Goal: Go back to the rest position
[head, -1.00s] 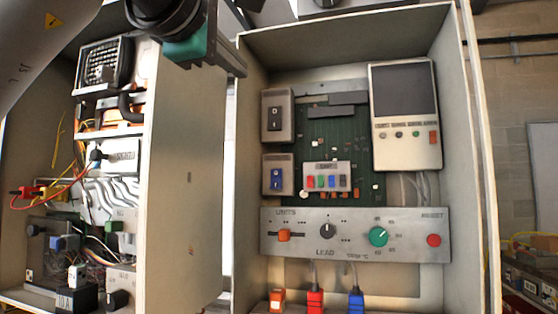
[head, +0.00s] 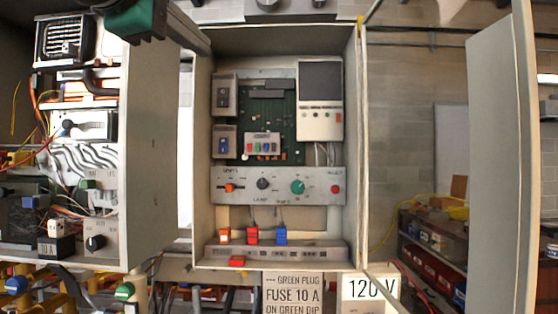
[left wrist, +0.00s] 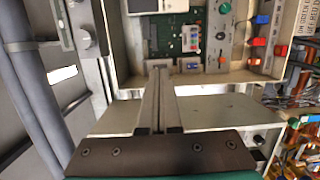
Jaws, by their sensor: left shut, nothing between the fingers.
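My left gripper (left wrist: 157,68) shows in the left wrist view with its two long fingers together and nothing between them. The fingers point toward the open heater cabinet's control boards, and no contact is clear. In the head view the green and dark body of my left gripper (head: 188,36) is at the upper left, partly cut off by the top edge. The open central cabinet (head: 203,130) holds a green circuit board (head: 282,105), a grey display unit (head: 320,100) and a control panel (head: 318,187) with knobs. My right gripper is not in view.
Another cabinet with wiring (head: 85,155) stands at the left. An open door (head: 497,150) stands at the right, with a shelf of bins (head: 432,265) behind. Labels (head: 293,291) hang below the central cabinet.

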